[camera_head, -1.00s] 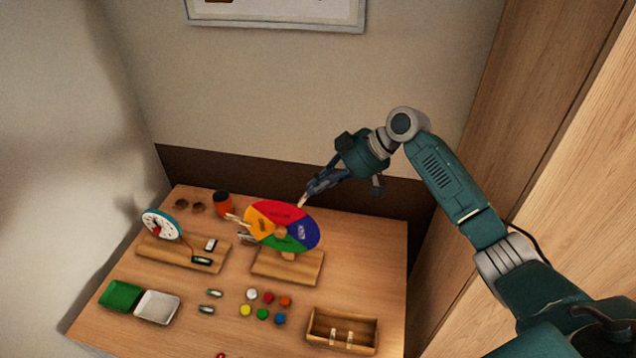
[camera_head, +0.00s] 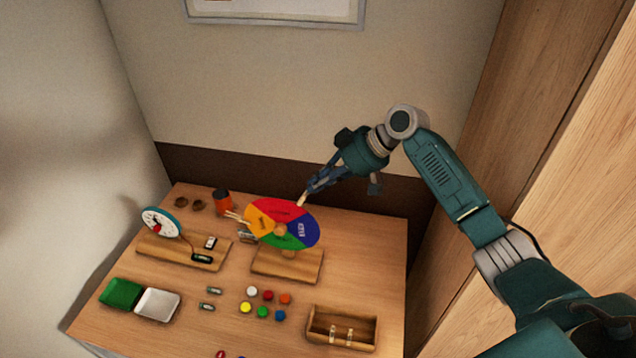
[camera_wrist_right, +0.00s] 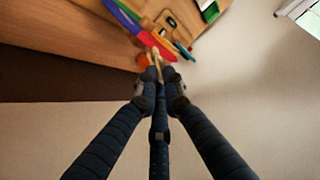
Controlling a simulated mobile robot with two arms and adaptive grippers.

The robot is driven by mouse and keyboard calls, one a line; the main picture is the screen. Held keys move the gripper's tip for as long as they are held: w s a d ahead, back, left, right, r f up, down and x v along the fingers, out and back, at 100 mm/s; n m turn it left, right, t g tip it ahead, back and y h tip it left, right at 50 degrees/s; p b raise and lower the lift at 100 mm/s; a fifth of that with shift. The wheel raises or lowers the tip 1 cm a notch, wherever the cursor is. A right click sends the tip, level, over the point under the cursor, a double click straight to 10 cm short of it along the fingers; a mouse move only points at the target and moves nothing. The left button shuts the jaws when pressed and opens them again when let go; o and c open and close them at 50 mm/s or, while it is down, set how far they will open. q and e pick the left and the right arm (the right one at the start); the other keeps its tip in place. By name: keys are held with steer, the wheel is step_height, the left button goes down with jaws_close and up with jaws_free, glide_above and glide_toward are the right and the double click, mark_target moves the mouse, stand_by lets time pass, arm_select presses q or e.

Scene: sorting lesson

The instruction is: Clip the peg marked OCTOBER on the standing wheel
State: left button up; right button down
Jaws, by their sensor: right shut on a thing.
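The standing wheel (camera_head: 268,212) has red, orange, yellow, green and blue sectors and stands tilted on a wooden base (camera_head: 287,264). In the right wrist view the wheel (camera_wrist_right: 134,22) is at the top. My right gripper (camera_head: 308,192) is above the wheel's upper right rim. It is shut on a pale wooden peg (camera_head: 302,200), which also shows between the fingers in the right wrist view (camera_wrist_right: 156,62). The peg's tip is close to the rim; I cannot tell whether it touches. Its marking is not readable. My left gripper is not in view.
Several pale pegs (camera_head: 236,217) stick out at the wheel's left edge. A clock-like dial (camera_head: 160,222) stands at left, an orange cup (camera_head: 222,202) behind. Green (camera_head: 121,292) and white trays (camera_head: 157,305), coloured discs (camera_head: 264,304) and a wooden box (camera_head: 313,331) with pegs are in front.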

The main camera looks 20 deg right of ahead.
mark_target(306, 195)
steer(key=shift+f, duration=0.2)
stand_by(0.3)
steer(key=shift+w+a+f+b, duration=0.2)
steer(key=shift+a+f+b, duration=0.1)
steer(key=shift+f, duration=0.2)
steer(key=shift+a+f, duration=0.1)
steer(key=shift+f, duration=0.2)
stand_by(0.4)
steer(key=shift+w+a+f, duration=0.15)
steer(key=shift+f, duration=0.15)
steer(key=shift+f, duration=0.1)
steer(key=c, duration=1.8)
jaws_free()
